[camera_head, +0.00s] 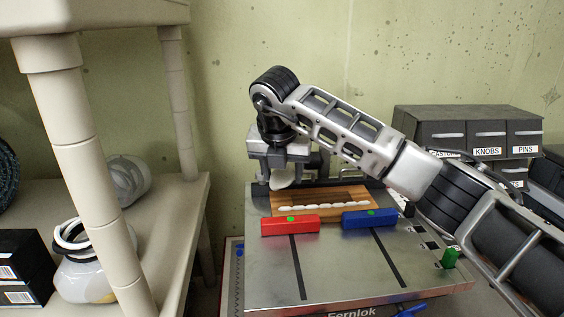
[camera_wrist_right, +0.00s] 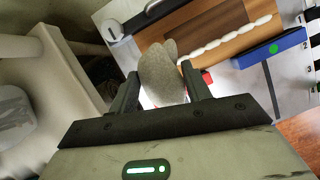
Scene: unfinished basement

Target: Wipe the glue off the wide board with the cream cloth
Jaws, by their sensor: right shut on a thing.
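The wide board (camera_head: 362,193) is brown wood and lies flat on a metal work table (camera_head: 340,262). A lumpy white line of glue (camera_head: 325,207) runs along its near part; board (camera_wrist_right: 190,24) and glue (camera_wrist_right: 240,35) also show in the wrist view. My right gripper (camera_head: 288,171) is at the board's left end. It is shut on the cream cloth (camera_wrist_right: 162,78), a bunched lump between the fingers. The cloth (camera_head: 281,181) hangs below the fingers; I cannot tell whether it touches the board. My left gripper is not in view.
A red block (camera_head: 290,225) and a blue block (camera_head: 369,218), each with a green dot, sit along the board's near side. A green piece (camera_head: 450,257) stands at the table's right. Labelled drawers (camera_head: 470,128) are behind my right arm. A beige shelf (camera_head: 165,250) stands left.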

